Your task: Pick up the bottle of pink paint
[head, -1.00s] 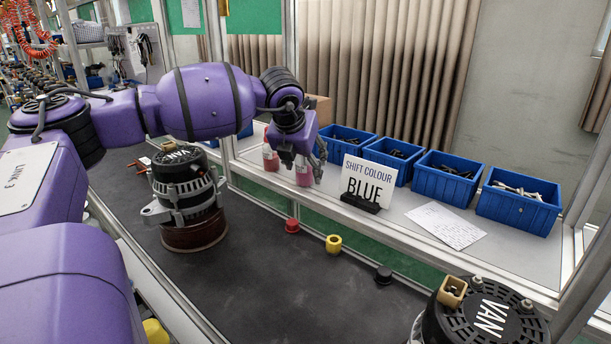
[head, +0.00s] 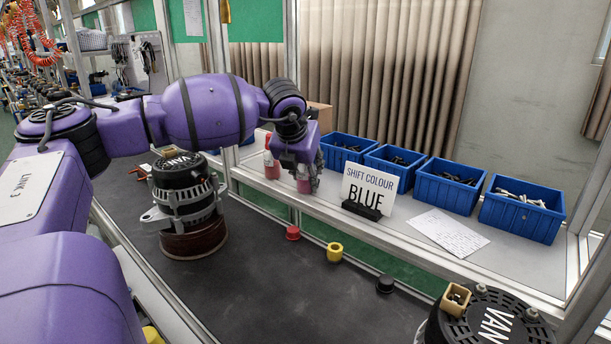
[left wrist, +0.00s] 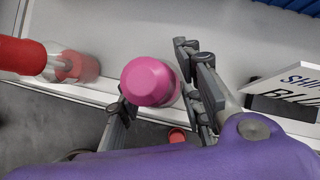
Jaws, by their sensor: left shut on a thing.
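The bottle of pink paint (head: 303,184) stands on the shelf behind the dark bench, left of the sign. My left gripper (head: 309,177) reaches down over it, shut on the bottle. In the left wrist view the bottle's pink cap (left wrist: 150,82) sits between the two grey fingers (left wrist: 162,90). The fingers and palm hide part of the bottle in the head view. My right gripper is in neither view.
A red paint bottle (head: 271,166) stands close left of the pink one. A SHIFT COLOUR BLUE sign (head: 368,188) stands to the right, before several blue bins (head: 450,188). An alternator (head: 185,195) and red, yellow and black buttons (head: 335,251) are on the bench side.

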